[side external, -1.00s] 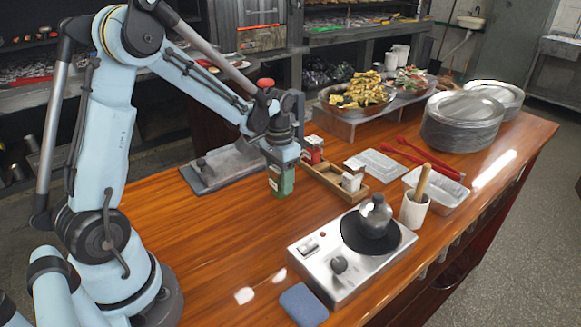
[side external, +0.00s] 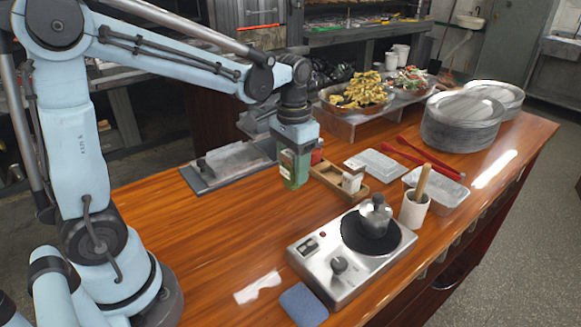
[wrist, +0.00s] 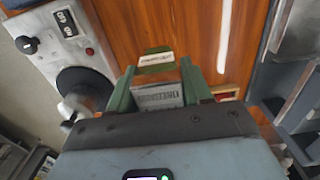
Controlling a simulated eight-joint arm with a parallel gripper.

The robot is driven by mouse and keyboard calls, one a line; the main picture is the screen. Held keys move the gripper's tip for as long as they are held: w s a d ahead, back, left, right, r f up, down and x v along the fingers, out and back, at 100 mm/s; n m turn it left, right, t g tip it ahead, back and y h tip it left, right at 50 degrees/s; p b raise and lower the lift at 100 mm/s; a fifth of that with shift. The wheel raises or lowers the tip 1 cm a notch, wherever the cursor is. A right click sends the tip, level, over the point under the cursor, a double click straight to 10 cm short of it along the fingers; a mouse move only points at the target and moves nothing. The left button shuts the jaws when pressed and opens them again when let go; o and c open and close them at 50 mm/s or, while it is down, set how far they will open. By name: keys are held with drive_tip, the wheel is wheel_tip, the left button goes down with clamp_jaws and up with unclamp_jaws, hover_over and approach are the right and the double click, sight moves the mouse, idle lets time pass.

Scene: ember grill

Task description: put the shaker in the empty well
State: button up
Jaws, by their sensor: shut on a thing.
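My gripper (side external: 296,150) is shut on a green shaker (side external: 293,176) with a pale label, upright just left of the wooden caddy. In the wrist view the shaker's lettered face (wrist: 158,95) shows between my two green fingers. I cannot tell how far its base is above the counter. The wooden caddy (side external: 326,184) holds a red shaker (side external: 316,157) at its far end, partly hidden by my gripper, and a white shaker (side external: 351,183) at its near end. The empty well (side external: 332,174) lies between them.
A hot plate (side external: 335,268) with a small metal pot (side external: 375,215) stands in front. A white crock (side external: 413,210) and clear trays (side external: 377,165) are to the right. A grey press (side external: 228,165) lies behind left. The counter at front left is mostly clear.

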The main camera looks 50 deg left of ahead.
drive_tip(key=w+a+r, duration=0.1)
drive_tip(key=w+a, duration=0.2)
drive_tip(key=w, duration=0.5)
drive_tip(key=w+a, duration=0.2)
drive_tip(key=w, duration=0.7)
wheel_tip(320, 180, down, 9)
drive_tip(key=shift+s+a+r, duration=0.1)
drive_tip(key=o, duration=1.2)
drive_tip(key=shift+f, duration=0.2)
